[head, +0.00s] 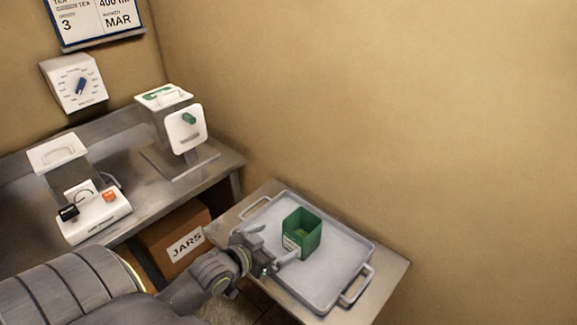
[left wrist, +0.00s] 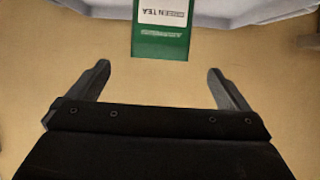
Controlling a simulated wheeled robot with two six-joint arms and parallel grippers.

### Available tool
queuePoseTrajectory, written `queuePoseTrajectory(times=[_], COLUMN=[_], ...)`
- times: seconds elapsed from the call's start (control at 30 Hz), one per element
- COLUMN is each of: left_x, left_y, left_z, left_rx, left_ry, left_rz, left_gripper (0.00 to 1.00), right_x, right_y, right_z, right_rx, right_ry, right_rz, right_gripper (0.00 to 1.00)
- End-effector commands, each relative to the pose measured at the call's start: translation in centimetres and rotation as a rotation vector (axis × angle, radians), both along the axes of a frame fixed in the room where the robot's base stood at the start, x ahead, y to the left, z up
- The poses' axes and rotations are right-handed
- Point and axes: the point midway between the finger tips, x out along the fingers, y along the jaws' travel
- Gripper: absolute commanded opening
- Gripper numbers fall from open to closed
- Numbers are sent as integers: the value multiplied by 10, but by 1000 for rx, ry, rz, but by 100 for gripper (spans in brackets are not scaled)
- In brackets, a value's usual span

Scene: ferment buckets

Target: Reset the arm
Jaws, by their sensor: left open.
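My left arm reaches in from the lower left of the head view. Its gripper (head: 268,246) is open and empty, at the near left edge of the grey tray (head: 338,285). A green open-topped square bucket (head: 302,234) stands upright on the tray, just beyond the fingertips. In the left wrist view the two fingers (left wrist: 160,82) are spread wide with nothing between them. The bucket (left wrist: 160,42) shows ahead of them with a label reading GREEN TEA, apart from the fingers. My right gripper is in neither view.
The tray lies on a small metal table (head: 392,277) by the wall. A longer bench (head: 222,168) at left holds a white device with a green knob (head: 187,130) and one with black and orange knobs (head: 93,212). A JARS box (head: 174,242) sits below.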

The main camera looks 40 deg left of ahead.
Motion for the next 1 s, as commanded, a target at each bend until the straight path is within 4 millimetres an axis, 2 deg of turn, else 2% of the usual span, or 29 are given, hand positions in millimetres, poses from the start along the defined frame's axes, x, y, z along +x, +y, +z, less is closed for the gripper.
queuePoseTrajectory(times=[0.27, 0.37, 0.47, 0.67, 0.8, 1.0], left_x=[-1, -9, -27, -84, -121, -165], left_y=[-1, -5, -13, -26, -30, -33], left_z=[-1, -6, -16, -34, -37, -36], left_rx=[1, 11, 33, 92, 117, 132], left_ry=[8, 53, 151, 420, 576, 747], left_rz=[1, 5, 17, 71, 112, 168], left_gripper=[99, 99, 99, 99, 99, 99], right_x=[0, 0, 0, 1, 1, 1], right_y=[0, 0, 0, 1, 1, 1], right_z=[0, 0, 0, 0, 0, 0], right_rx=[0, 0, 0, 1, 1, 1], right_ry=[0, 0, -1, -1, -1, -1], right_rz=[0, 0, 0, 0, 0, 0], right_gripper=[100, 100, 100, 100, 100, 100])
